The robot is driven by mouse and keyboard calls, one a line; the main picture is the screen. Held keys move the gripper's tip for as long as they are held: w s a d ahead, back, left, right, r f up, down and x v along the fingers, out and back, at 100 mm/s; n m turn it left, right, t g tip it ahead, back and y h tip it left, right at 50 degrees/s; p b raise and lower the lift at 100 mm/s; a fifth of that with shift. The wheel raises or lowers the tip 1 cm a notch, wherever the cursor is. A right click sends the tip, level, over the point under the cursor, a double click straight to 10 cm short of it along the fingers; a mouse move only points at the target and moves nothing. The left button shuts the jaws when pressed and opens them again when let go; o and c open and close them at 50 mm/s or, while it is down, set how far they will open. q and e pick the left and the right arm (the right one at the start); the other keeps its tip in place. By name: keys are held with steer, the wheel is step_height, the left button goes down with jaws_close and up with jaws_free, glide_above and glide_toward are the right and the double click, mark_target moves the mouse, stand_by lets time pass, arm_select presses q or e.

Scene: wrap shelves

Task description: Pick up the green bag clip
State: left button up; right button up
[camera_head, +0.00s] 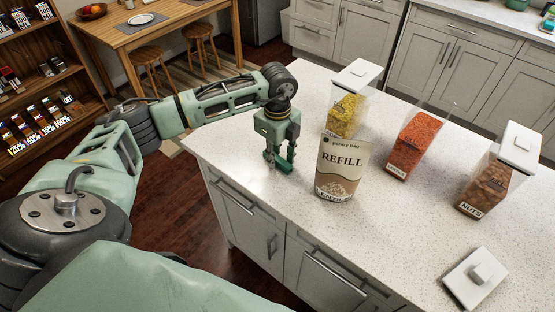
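My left gripper (279,158) points down at the counter, just left of the refill bag. Its fingers look apart. A dark green piece, which looks like the green bag clip (283,164), shows low between and beside the fingertips, at or just above the counter. The fingers hide part of it, and I cannot make out firm contact. The refill pantry bag (341,170), labelled lentils, stands upright close to the right of the gripper. My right gripper is not in view.
On the white counter (405,225) stand a lidded container of yellow food (345,112), an open one of red food (405,150) and a nuts container (487,187) with a lid. A loose white lid (475,280) lies front right. The counter's left edge is close to the gripper.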

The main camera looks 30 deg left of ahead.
arm_select(q)
steer(key=c, duration=0.5)
steer(key=shift+r, duration=0.1)
